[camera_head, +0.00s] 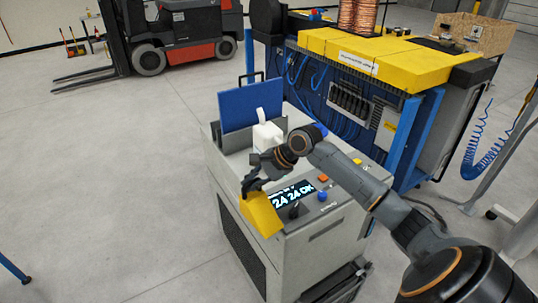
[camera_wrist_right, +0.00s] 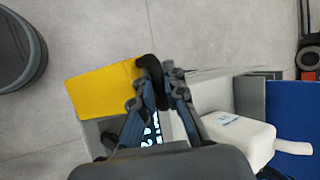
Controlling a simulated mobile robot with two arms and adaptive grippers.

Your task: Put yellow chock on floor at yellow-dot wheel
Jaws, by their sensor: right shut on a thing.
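My right gripper (camera_head: 252,184) is shut on the yellow chock (camera_head: 262,214), a wedge-like block. It holds the chock in the air by its upper end, beside the left front edge of the grey machine cabinet. In the right wrist view the chock (camera_wrist_right: 100,91) sticks out to the left of the gripper fingers (camera_wrist_right: 161,75), with grey floor behind it. The left gripper is not in view. No wheel with a clear yellow dot shows; the forklift's wheels (camera_head: 149,60) at the back left are too small to tell.
The grey cabinet (camera_head: 318,250) bears a lit display (camera_head: 292,195), buttons, a white jug (camera_head: 267,135) and a blue panel (camera_head: 250,105). A blue machine with yellow covers (camera_head: 390,58) stands behind. The floor (camera_head: 120,190) to the left is clear.

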